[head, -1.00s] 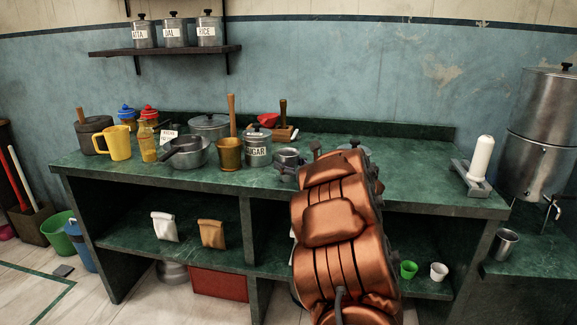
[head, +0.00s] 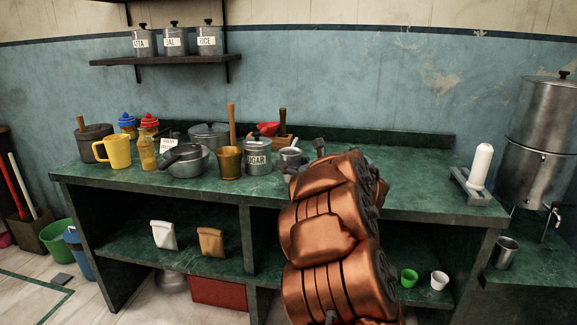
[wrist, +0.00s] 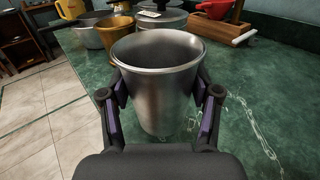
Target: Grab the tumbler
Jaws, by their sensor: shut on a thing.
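The tumbler (wrist: 158,90) is a plain metal cup, wider at the rim, upright and empty as far as I see into it. In the wrist view my gripper (wrist: 162,100) has its two dark fingers with purple pads pressed on opposite sides of it. In the head view the tumbler (head: 290,156) shows just right of the sugar canister, over the green counter. My arm hides most of the gripper there. I cannot tell if the tumbler's base touches the counter.
The sugar canister (head: 257,158), brass mortar (head: 229,165) and saucepan (head: 186,162) stand close to the left. A wooden box (wrist: 222,32) with a red item is behind. The counter's right part (head: 420,180) is clear up to a white cylinder on a stand (head: 480,168).

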